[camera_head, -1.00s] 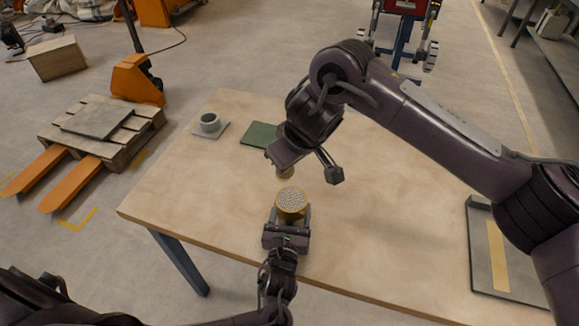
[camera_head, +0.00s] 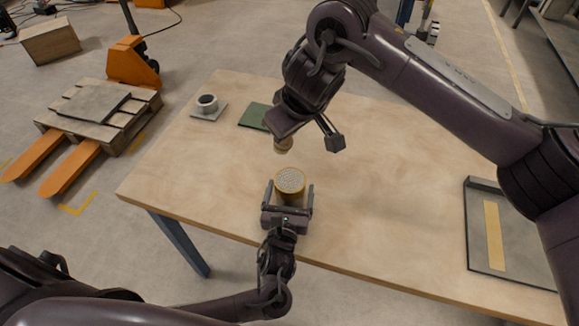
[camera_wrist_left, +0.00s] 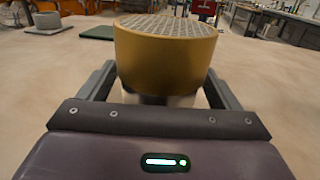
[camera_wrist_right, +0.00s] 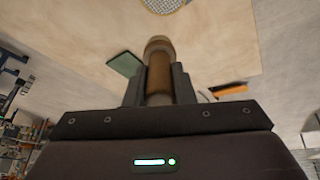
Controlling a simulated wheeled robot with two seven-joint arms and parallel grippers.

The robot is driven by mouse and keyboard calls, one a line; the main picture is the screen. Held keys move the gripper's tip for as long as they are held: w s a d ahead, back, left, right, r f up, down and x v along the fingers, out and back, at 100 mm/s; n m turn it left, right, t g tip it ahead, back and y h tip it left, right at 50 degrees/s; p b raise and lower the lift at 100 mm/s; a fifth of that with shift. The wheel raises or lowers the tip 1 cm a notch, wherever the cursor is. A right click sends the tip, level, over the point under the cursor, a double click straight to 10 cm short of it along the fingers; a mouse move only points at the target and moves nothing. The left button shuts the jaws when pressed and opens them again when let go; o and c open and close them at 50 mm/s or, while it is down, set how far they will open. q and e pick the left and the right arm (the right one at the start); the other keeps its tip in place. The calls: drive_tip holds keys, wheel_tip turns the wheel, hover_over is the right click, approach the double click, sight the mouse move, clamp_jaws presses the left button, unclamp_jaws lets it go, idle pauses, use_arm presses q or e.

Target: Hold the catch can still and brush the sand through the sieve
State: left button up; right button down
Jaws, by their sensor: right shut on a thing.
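The sieve (camera_head: 290,180), a gold ring with a perforated disc on top, stands upright near the table's front edge; in the left wrist view its gold side (camera_wrist_left: 165,58) fills the middle. Below it a pale part (camera_wrist_left: 160,99), apparently the catch can, shows only in part. My left gripper (camera_head: 290,192) is open, one finger on each side of the can, with small gaps. My right gripper (camera_head: 280,134) is shut on the brush (camera_wrist_right: 159,75), a brown round handle, held above the table behind the sieve. The brush's lower end (camera_head: 284,146) is apart from the sieve. I cannot make out sand.
A grey cup (camera_head: 207,102) stands on a grey tile at the table's back left. A green mat (camera_head: 254,116) lies right of it, partly behind my right gripper. A grey tray (camera_head: 480,235) with a yellow strip lies at the right. The table between is clear.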

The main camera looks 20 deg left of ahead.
use_arm(q)
drive_tip(key=shift+s, duration=0.15)
drive_tip(key=s, duration=0.4)
drive_tip(key=s+d, duration=0.1)
drive_tip(key=s, duration=0.2)
drive_tip(key=s+d, duration=0.1)
drive_tip(key=s, duration=0.3)
drive_tip(key=shift+s, duration=0.3)
